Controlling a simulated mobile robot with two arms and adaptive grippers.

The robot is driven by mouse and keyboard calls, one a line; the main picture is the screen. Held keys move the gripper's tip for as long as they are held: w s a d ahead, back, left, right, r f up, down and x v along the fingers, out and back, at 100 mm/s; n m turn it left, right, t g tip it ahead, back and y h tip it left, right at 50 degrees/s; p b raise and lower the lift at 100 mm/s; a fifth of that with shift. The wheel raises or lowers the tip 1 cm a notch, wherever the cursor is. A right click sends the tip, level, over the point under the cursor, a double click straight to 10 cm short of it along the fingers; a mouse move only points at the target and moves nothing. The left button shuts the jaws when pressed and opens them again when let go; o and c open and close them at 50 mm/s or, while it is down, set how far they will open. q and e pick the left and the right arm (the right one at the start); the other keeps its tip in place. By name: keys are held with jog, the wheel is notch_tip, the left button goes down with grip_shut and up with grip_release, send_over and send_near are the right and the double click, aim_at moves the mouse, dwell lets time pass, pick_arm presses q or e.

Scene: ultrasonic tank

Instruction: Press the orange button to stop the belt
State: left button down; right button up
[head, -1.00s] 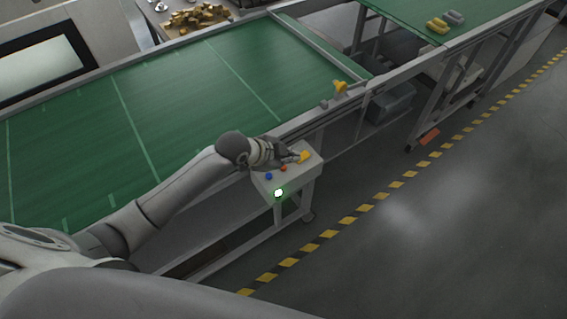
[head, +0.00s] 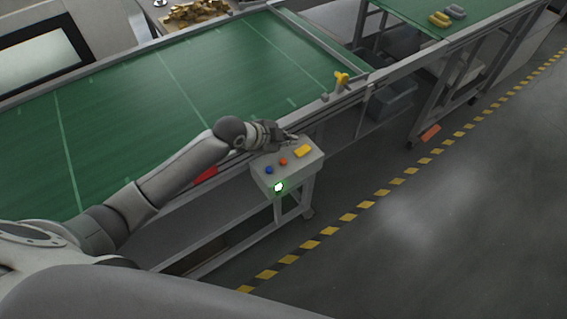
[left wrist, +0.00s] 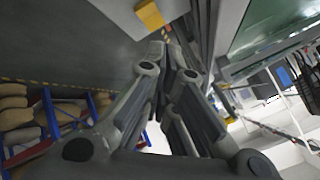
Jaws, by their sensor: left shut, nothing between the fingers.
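The orange button (head: 283,161) is on the sloped top of a pale control box (head: 262,184) beside the belt. It sits between a blue button (head: 268,170) and a larger yellow piece (head: 303,151). My left gripper (head: 293,138) is shut and empty, at the belt-side edge of the box, behind the buttons. In the left wrist view its closed fingers (left wrist: 173,58) point toward the box, with the yellow piece (left wrist: 149,14) ahead; the orange button does not show there. The green belt (head: 130,115) carries pale cross lines. My right gripper is not in view.
A yellow fitting (head: 341,79) stands on the belt's side rail. A second green belt (head: 415,12) is at the upper right. Open grey floor (head: 440,220) with a striped line (head: 365,205) lies to the right.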

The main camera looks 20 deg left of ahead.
pick_arm(q)
jog(key=b, duration=0.3)
send_over(286, 163)
notch_tip(286, 163, down, 5)
jog(key=shift+r, duration=0.2)
jog(key=shift+f+b, duration=0.65)
jog(key=shift+f, duration=0.2)
jog(key=shift+f, duration=0.45)
